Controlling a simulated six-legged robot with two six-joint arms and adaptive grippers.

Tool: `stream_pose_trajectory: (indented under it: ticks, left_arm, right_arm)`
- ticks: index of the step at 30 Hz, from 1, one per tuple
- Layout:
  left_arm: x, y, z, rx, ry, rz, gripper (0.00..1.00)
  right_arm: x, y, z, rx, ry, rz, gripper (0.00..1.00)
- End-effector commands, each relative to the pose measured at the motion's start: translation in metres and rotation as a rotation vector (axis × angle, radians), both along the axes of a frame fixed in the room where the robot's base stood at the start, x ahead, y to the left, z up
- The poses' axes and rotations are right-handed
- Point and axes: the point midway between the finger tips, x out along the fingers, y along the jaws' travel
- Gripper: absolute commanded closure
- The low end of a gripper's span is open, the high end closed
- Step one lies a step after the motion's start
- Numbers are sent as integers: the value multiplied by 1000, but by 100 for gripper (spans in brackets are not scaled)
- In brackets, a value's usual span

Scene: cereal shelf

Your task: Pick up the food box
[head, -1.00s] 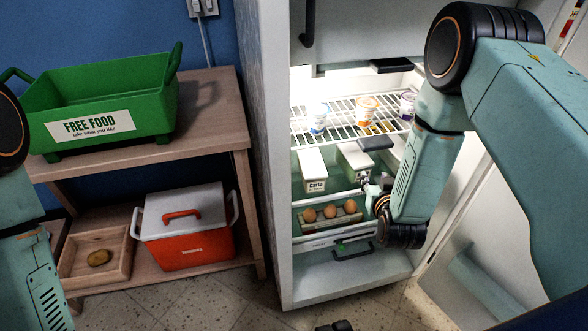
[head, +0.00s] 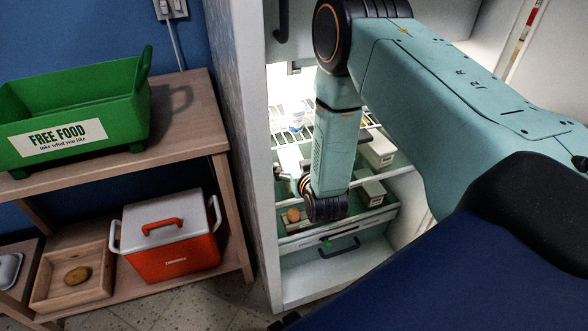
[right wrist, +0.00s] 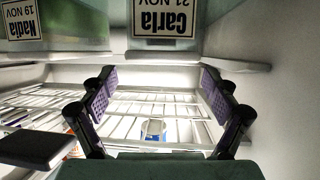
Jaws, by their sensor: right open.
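A white food box (head: 290,160) stands inside the fridge, partly hidden by my right arm. In the right wrist view a box with a "Carla 21 NOV" label (right wrist: 165,18) shows upside down at the top centre. Another box with a "Nadia 19 NOV" label (right wrist: 22,20) is at the top left. My right gripper (head: 302,184) is inside the fridge beside the white box, mostly hidden by its own wrist. In the right wrist view its purple-padded fingers (right wrist: 160,80) are spread apart with nothing between them. My left gripper is out of view.
A wire shelf (head: 283,138) with a cup (head: 295,116) is above. An egg (head: 293,215) sits below near the drawer (head: 340,242). More boxes (head: 378,150) stand at right. Left are a green "FREE FOOD" crate (head: 120,85) and red cooler (head: 175,255).

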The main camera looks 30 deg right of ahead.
Motion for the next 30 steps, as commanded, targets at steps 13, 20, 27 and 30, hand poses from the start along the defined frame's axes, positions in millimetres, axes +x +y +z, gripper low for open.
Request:
stream_pose_trajectory:
  ticks: [13, 20, 27, 30]
  left_arm:
    - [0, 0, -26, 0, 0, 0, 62]
    - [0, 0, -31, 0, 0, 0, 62]
    - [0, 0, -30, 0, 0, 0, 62]
    - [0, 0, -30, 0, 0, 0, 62]
  right_arm:
    - [24, -15, -25, -1, -3, -10, 12]
    - [40, -19, -29, 0, 0, -9, 12]
    - [41, -17, -28, 0, 0, -5, 16]
    - [41, -17, -28, 0, 0, -5, 24]
